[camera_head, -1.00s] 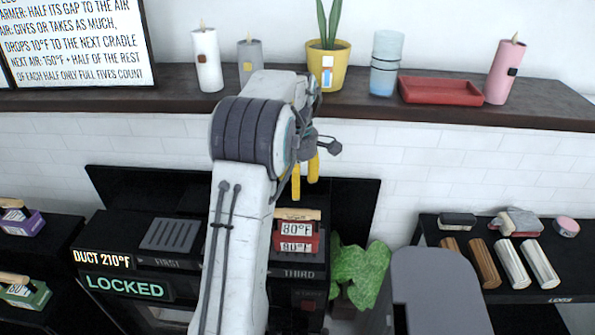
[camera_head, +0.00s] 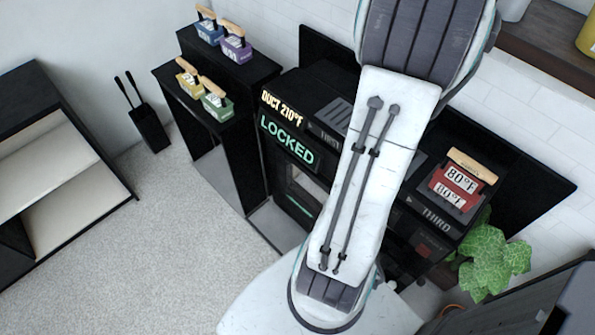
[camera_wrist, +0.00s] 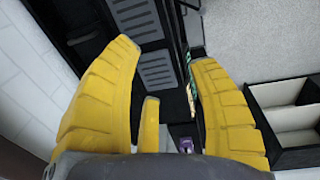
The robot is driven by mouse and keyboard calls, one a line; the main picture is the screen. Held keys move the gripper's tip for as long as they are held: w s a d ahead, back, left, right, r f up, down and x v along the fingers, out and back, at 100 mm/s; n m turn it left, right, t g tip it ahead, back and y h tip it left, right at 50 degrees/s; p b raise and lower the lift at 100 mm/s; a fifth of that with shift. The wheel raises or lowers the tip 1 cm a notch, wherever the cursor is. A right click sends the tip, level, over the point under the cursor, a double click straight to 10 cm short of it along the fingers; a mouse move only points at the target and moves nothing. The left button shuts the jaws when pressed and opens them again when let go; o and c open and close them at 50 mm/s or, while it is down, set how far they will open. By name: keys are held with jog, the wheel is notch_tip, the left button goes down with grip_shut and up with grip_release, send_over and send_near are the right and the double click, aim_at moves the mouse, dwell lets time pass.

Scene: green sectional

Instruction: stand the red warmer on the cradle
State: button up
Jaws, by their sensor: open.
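The red warmer (camera_head: 454,188) has a wooden handle and two displays reading 80°F. It stands at the right end of the black unit, by the label THIRD. The slotted cradle marked FIRST (camera_head: 335,114) is bare; my arm hides the middle of the unit. My gripper (camera_wrist: 165,95) is outside the head view. In the wrist view its yellow fingers are spread and empty above the unit, with grey slotted cradles (camera_wrist: 156,70) beyond them. I cannot make out the red warmer in the wrist view.
The unit's signs read DUCT 210°F and LOCKED (camera_head: 286,140). Blue, purple (camera_head: 236,47), yellow and green (camera_head: 216,104) warmers stand on black stands to the left. A plant (camera_head: 494,262) is beside the unit at right. A black shelf (camera_head: 60,150) stands far left, with open carpet between.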

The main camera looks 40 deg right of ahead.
jog(key=w+a+t, duration=0.1)
jog(key=w+a, duration=0.2)
jog(key=a, duration=1)
jog(key=w+a+t, duration=0.2)
jog(key=w+a, duration=0.1)
jog(key=a, duration=1)
jog(key=s+a+f+y, duration=0.1)
jog(key=s+a+f, duration=0.2)
jog(key=a, duration=0.5)
jog(key=shift+s+a+f+m+t, duration=0.2)
jog(key=shift+s+m+t, duration=0.15)
jog(key=shift+s, duration=0.4)
jog(key=shift+d+r, duration=0.1)
